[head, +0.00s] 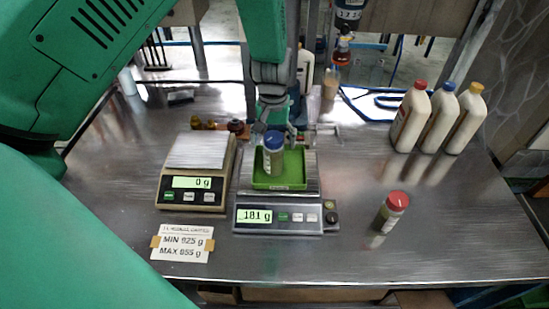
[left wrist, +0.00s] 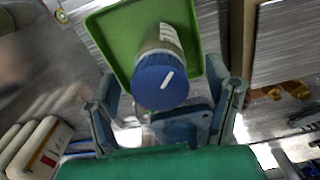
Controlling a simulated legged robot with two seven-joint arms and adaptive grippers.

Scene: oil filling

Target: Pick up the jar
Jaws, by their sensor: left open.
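A jar with a blue lid (head: 273,150) stands in a green tray (head: 279,186) on the right-hand scale (head: 277,216), which reads 181 g. In the left wrist view the blue-lidded jar (left wrist: 161,80) is seen from above, between the spread fingers of my left gripper (left wrist: 165,108). In the head view my left gripper (head: 273,112) is open, just behind the jar and pointing down at it. I cannot tell whether a finger touches it. A second jar with a red lid (head: 391,212) stands on the table to the right. My right gripper is not in view.
A second scale (head: 197,165) reading 0 g stands to the left, with a MIN/MAX label (head: 182,243) before it. Several white bottles (head: 436,120) stand at the back right. A bottle and small brown items stand behind the scales. The front right tabletop is mostly clear.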

